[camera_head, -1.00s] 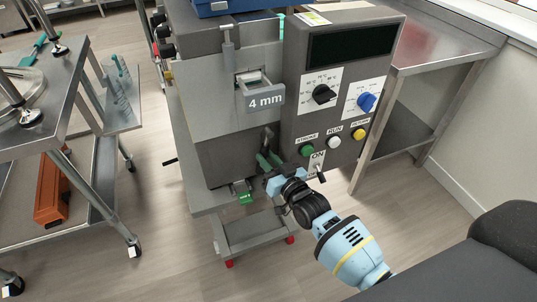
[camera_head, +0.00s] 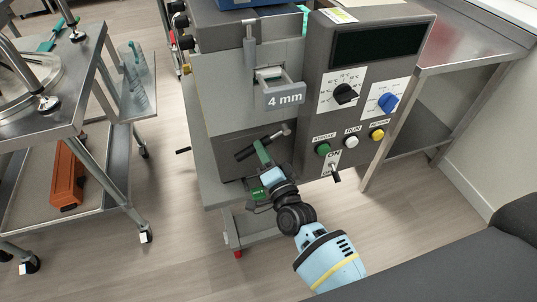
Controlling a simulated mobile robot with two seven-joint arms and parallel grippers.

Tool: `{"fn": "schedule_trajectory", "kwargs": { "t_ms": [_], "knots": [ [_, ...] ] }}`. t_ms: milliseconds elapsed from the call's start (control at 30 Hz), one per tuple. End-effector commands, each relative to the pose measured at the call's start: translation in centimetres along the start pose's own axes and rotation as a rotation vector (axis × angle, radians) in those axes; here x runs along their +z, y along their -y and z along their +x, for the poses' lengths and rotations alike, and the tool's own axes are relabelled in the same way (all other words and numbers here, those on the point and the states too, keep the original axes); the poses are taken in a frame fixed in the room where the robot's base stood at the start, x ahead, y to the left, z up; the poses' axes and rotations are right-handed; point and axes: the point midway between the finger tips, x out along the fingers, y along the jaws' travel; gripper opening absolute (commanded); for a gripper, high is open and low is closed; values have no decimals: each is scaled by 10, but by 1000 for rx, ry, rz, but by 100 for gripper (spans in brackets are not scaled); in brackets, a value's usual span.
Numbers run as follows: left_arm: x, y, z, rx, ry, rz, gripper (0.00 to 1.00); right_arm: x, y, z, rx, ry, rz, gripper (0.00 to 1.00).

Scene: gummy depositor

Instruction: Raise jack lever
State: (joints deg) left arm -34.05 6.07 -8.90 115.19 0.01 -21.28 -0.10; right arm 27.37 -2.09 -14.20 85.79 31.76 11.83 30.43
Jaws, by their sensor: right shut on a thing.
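The grey depositor machine (camera_head: 229,91) stands in the middle of the head view, with a 4 mm plate on its front. The jack lever (camera_head: 276,136), a dark bar with a light metal end, slants across the lower front of the machine. My right gripper (camera_head: 262,153) reaches up from below and is shut on the lever; its green and light blue parts hide some of the bar. The exact contact is small and partly hidden. A green piece (camera_head: 258,191) shows low on the machine, just left of my wrist. My left gripper is not in view.
The control panel (camera_head: 364,87) has knobs, buttons and a toggle switch (camera_head: 335,173) close to the right of my gripper. A steel cart (camera_head: 112,190) with an orange case (camera_head: 69,174) stands at left. A steel table (camera_head: 468,45) stands at right. The floor at front left is clear.

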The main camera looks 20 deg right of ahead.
Motion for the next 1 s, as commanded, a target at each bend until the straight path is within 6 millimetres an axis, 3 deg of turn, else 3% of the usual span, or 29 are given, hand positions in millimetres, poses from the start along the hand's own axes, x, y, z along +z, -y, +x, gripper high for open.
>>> {"fn": "schedule_trajectory", "kwargs": {
  "t_ms": [500, 1000],
  "knots": [
    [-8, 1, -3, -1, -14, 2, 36, 0, 24, 3, 3, -64, 350, 0],
    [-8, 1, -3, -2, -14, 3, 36, 1, 25, 2, 10, -73, 419, 0]
  ]
}}
